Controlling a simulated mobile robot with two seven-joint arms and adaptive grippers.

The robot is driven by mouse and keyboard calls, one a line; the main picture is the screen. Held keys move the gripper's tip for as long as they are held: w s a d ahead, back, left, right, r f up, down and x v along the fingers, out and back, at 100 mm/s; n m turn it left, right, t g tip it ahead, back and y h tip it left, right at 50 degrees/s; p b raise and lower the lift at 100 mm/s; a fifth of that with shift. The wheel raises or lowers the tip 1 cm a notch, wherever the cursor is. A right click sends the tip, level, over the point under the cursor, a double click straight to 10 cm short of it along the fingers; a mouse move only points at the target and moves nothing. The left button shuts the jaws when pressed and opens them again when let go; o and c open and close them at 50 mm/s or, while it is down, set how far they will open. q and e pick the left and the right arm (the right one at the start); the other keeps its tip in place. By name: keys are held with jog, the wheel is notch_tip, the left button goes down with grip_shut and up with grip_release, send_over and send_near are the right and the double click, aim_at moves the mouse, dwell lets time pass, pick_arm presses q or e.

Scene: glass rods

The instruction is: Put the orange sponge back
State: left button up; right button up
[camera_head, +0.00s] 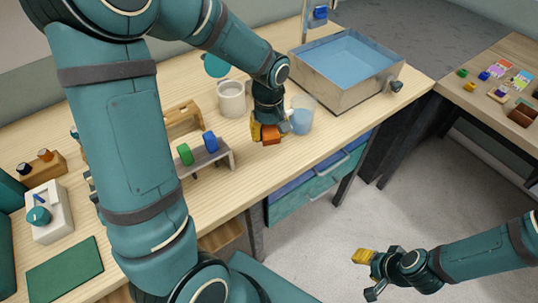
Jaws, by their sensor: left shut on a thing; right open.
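My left gripper (269,132) points down over the wooden worktop, in front of the basin. It is shut on the orange sponge (271,137), a small orange block partly hidden between its fingers. I cannot tell whether the sponge touches the worktop. My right gripper (368,275) is open and empty, out over the floor at the lower right and well away from the worktop.
A clear cup with blue contents (302,121) stands close to the right of my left gripper. A white mug (231,99) stands to its left. A small rack (218,160) with green and blue pieces is nearer the front. A blue-lined basin (338,97) is behind right.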

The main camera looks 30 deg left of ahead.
aim_at(269, 155)
pick_arm(q)
notch_tip(269, 155, down, 8)
jog(key=shift+b, duration=0.9)
jog(key=shift+r, duration=0.1)
jog(key=shift+f, duration=0.2)
jog(key=o, duration=1)
